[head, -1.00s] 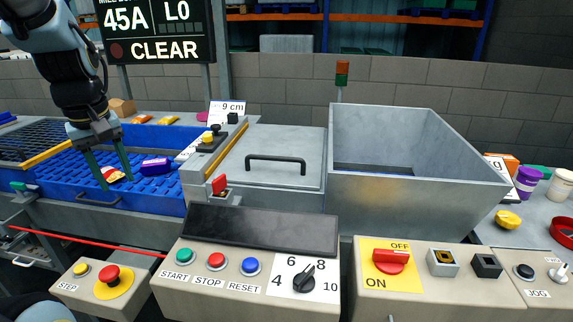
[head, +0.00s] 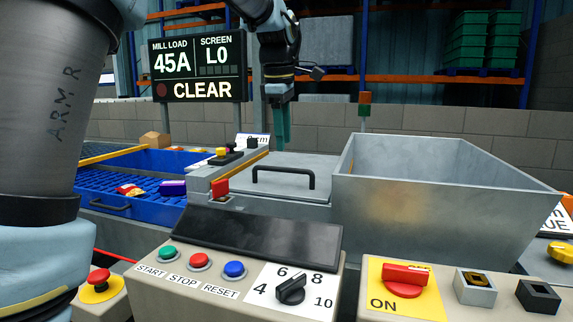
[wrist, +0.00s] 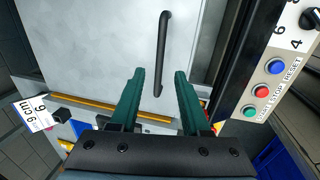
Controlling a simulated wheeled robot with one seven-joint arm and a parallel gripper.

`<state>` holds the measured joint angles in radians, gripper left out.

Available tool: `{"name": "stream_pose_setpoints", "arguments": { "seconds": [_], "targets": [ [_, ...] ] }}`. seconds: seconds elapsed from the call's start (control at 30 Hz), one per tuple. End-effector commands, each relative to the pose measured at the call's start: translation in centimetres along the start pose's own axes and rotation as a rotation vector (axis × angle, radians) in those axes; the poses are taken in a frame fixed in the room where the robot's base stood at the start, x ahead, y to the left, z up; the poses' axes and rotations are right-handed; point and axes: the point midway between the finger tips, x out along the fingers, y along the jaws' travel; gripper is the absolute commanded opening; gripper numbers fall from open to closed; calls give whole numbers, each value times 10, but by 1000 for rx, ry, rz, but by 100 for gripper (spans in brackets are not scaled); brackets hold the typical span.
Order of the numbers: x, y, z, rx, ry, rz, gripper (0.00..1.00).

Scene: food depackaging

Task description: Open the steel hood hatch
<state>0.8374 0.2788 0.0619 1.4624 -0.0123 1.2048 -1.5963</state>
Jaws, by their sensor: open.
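The steel hood hatch (head: 312,166) is a flat grey lid, lying shut between the blue conveyor and the steel hopper. Its black bar handle (head: 284,172) stands on top. My gripper (head: 282,138), with green fingers, hangs above the far part of the hatch, behind the handle, apart from it. In the wrist view my gripper (wrist: 164,72) is open and empty. The hatch there (wrist: 95,40) fills the upper middle, and the handle (wrist: 162,52) runs lengthwise just beyond and between the fingertips.
The steel hopper (head: 435,205) rises right of the hatch. The control panel (head: 150,299) with buttons and a dial stands in front. A red switch (head: 220,188) sits at the hatch's left. The blue conveyor (head: 110,193) holds packages. My arm covers the left.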

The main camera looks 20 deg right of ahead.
Motion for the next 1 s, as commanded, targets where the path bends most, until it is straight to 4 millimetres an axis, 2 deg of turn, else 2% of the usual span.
{"name": "stream_pose_setpoints", "arguments": {
  "seconds": [0.1,0.3,0.5,0.77,1.0],
  "targets": [
    [25,-1,0,0,0,-4,47],
    [54,-1,0,1,0,-2,47],
    [66,-1,0,1,0,-1,47],
    [66,-1,0,1,0,0,47],
    [66,0,0,1,0,0,20]
  ]
}}
